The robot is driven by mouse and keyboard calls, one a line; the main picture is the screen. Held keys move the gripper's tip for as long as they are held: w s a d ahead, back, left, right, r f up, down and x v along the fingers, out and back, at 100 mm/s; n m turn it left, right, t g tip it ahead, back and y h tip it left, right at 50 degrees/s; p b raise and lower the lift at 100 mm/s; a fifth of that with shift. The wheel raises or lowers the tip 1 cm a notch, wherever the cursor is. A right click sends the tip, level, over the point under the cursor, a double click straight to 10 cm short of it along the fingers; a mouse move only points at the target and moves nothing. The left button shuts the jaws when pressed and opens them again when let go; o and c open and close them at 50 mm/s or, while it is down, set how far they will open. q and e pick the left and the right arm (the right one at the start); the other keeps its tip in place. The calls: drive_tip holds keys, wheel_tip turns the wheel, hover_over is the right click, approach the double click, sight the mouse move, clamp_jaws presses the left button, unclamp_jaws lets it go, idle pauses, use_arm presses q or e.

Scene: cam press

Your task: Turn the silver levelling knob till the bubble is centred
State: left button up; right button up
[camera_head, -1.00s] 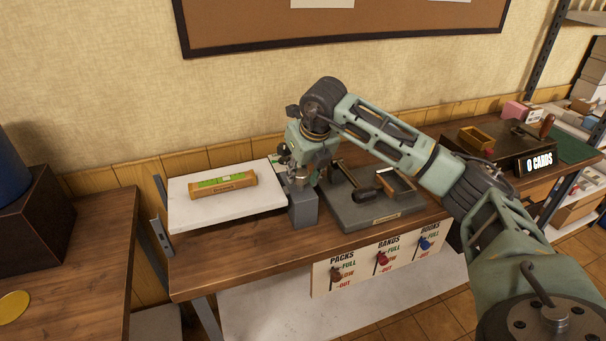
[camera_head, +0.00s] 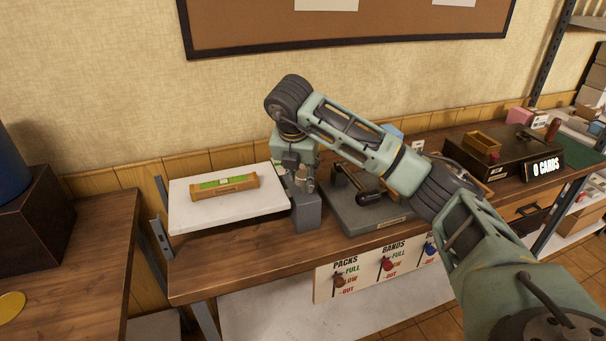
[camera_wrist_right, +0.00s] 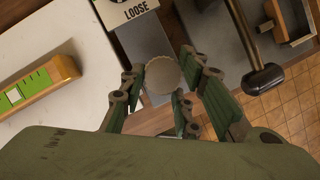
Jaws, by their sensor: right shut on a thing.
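The silver levelling knob (camera_wrist_right: 163,76) is round and sits between the fingers of my right gripper (camera_wrist_right: 163,88) in the right wrist view. The right gripper is shut on it, and in the head view the gripper (camera_head: 302,182) is at the grey block beside the white plate, with the knob mostly hidden. A wooden spirit level (camera_head: 225,190) with a green vial lies on the white plate (camera_head: 265,206). Its pale bubble (camera_head: 223,181) looks near the vial's middle, too small to judge exactly. The level's end also shows in the right wrist view (camera_wrist_right: 62,70). My left gripper is not in view.
A grey block (camera_head: 306,213) with a "LOOSE" label (camera_wrist_right: 135,12) stands by the plate. A dark press base (camera_head: 365,215) with a black-knobbed handle (camera_wrist_right: 262,80) is close on the right. A switch board (camera_head: 350,285) hangs at the bench front.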

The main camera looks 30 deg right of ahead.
drive_tip(key=shift+w+a, duration=0.1)
drive_tip(key=shift+a, duration=0.1)
idle(0.3)
drive_tip(key=o, duration=0.8)
drive_tip(key=shift+c, duration=0.2)
drive_tip(key=shift+o, duration=1.4)
drive_tip(key=shift+w, duration=0.2)
drive_tip(key=shift+s, duration=0.1)
drive_tip(key=shift+r, duration=0.25)
drive_tip(key=v, duration=1.1)
drive_tip(key=shift+a+r, duration=0.2)
drive_tip(key=shift+s, duration=0.1)
